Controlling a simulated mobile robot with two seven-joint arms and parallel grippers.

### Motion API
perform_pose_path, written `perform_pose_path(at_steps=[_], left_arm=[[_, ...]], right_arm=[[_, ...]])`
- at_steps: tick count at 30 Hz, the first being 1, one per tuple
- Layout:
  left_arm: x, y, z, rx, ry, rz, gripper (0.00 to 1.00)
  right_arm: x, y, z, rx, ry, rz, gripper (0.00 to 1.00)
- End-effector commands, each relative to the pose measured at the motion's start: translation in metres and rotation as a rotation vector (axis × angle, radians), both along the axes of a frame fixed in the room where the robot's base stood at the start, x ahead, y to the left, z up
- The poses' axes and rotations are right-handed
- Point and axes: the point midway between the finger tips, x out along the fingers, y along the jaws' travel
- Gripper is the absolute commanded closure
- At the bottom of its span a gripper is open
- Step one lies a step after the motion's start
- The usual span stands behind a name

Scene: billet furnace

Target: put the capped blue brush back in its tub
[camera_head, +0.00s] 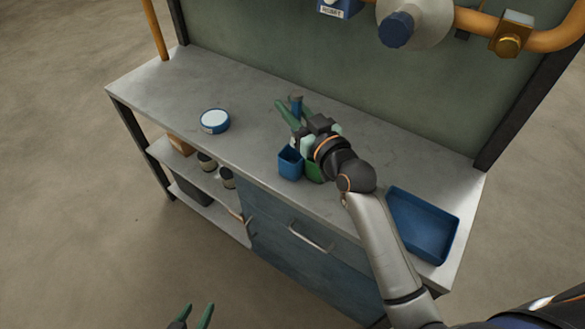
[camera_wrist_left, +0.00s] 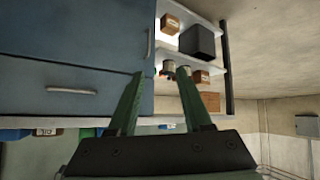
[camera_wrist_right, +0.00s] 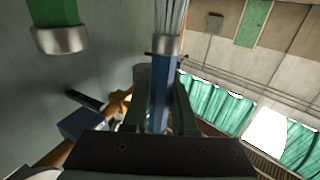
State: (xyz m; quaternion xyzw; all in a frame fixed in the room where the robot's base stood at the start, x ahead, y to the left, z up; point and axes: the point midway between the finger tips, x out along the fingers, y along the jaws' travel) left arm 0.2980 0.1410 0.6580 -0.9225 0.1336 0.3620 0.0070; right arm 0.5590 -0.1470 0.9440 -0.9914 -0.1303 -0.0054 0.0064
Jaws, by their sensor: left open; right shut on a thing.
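My right gripper (camera_head: 291,107) is above the workbench, its green fingers shut on the blue brush (camera_head: 297,106). In the right wrist view the brush's blue handle (camera_wrist_right: 160,92) is between the fingers, with a metal ferrule and pale bristles beyond; I cannot tell whether a cap covers them. A blue tub (camera_head: 290,164) stands on the bench just below the gripper in the head view. A green tub (camera_head: 314,171) stands right beside it, partly hidden by my right arm. My left gripper (camera_head: 197,313) is open and empty, low in front of the bench.
A blue tray (camera_head: 422,226) lies on the bench's right end. A round blue-rimmed tin (camera_head: 214,121) sits further left. Shelves with jars and boxes are below. A pipe with a blue-capped valve (camera_head: 396,30) runs above the bench. The bench's left end is clear.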

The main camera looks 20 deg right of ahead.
Motion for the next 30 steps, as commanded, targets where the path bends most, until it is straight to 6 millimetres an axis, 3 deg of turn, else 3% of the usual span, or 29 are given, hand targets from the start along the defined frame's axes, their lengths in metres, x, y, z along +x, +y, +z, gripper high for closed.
perform_pose_path(at_steps=[7, 15, 21, 30], left_arm=[[0.000, -0.001, -0.008, 0.000, 0.003, -0.004, 0.50], [0.003, -0.003, -0.018, 0.001, 0.006, -0.012, 0.50], [0.008, -0.006, -0.014, -0.004, -0.007, -0.018, 0.50], [0.009, -0.008, -0.023, -0.004, -0.006, -0.023, 0.50]], right_arm=[[0.008, 0.001, -0.007, -0.014, 0.016, 0.003, 1.00], [0.008, 0.001, -0.055, -0.016, 0.017, 0.004, 1.00], [0.008, 0.001, -0.070, -0.016, 0.015, 0.004, 1.00], [0.008, 0.000, -0.104, -0.016, 0.015, 0.003, 1.00]])
